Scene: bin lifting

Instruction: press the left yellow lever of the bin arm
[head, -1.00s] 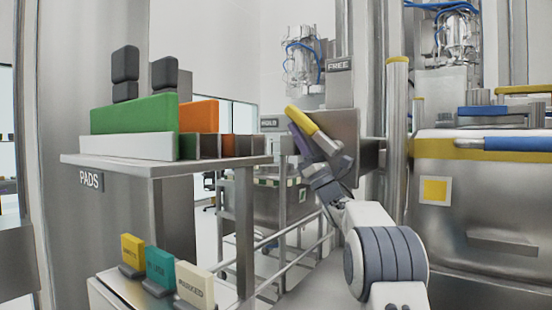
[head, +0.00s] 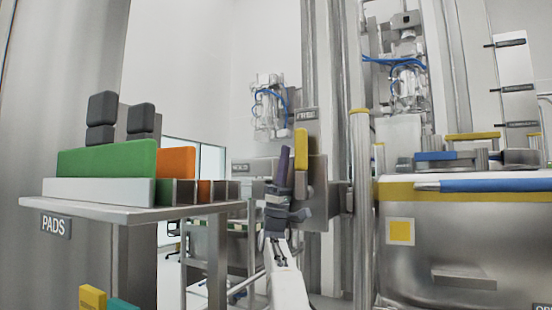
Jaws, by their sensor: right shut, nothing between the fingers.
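The yellow lever (head: 301,150) stands nearly upright on a grey metal panel (head: 318,150) in the middle of the head view, with its tip just below the FREE sign (head: 307,115). My right gripper (head: 283,165) is just left of the lever, shut and pointing up with its dark purple fingers alongside it. I cannot tell whether the fingers touch the lever. The gripper and wrist cover part of the lever's lower end. My left gripper is not in view.
A shelf (head: 90,210) marked PADS holds green and orange pads at the left. A HOLD sign (head: 240,166) is left of the panel. A steel post (head: 360,220) with a yellow cap and a large steel bin (head: 440,245) with a blue bar (head: 495,185) stand at the right.

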